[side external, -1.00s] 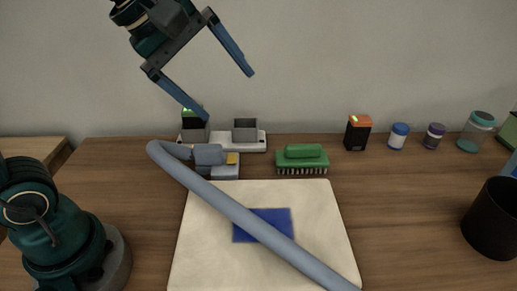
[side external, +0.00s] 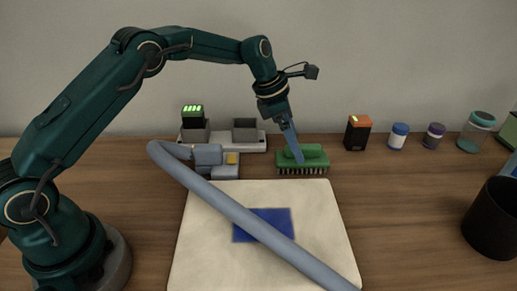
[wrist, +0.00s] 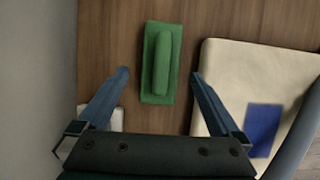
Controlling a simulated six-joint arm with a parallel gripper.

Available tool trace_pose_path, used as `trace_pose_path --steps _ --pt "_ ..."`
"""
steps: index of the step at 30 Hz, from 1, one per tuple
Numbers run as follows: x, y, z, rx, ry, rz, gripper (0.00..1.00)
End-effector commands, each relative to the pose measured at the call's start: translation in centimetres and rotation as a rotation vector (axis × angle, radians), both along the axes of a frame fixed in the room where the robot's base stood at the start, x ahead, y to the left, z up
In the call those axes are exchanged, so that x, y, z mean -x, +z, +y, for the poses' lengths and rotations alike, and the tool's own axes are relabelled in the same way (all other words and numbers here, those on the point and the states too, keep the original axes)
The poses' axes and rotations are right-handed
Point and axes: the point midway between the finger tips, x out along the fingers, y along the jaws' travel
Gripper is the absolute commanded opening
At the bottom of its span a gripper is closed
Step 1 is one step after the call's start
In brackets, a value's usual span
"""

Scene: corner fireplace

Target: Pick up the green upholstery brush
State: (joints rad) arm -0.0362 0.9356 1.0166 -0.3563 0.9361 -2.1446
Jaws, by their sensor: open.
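The green upholstery brush (side external: 316,160) lies bristles down on the wooden table, behind the cream pad, with its raised handle on top. In the wrist view the brush (wrist: 161,64) lies ahead of the fingertips, in line with the gap between them. My gripper (side external: 297,160) is open and points down at the brush, with one finger in front of the brush's left part in the side view. In the wrist view both blue fingers of my gripper (wrist: 160,74) are spread, with nothing between them. The side view does not show whether a finger touches the brush.
A cream pad (side external: 200,255) with a blue patch (side external: 243,232) lies in front, crossed by a grey-blue tube (side external: 250,222). A charger (side external: 220,143) stands left, an orange-topped battery (side external: 357,134) and small jars (side external: 398,136) right. A black cup (side external: 492,220) is at the right edge.

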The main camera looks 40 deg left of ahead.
Motion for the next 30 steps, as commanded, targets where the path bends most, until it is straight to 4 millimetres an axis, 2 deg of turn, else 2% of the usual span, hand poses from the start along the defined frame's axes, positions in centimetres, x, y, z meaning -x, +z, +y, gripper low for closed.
trace_pose_path --steps 12,24,26,30 --pt "-1.0 -4.4 -1.1 -0.002 -0.001 0.011 1.0" --pt "-1.2 -5.1 -1.3 -0.002 -0.001 0.009 1.0" --pt "-1.2 -5.1 -1.3 -0.002 -0.001 0.009 0.81" --pt "-1.2 -5.1 -1.3 -0.002 -0.001 0.009 0.27"
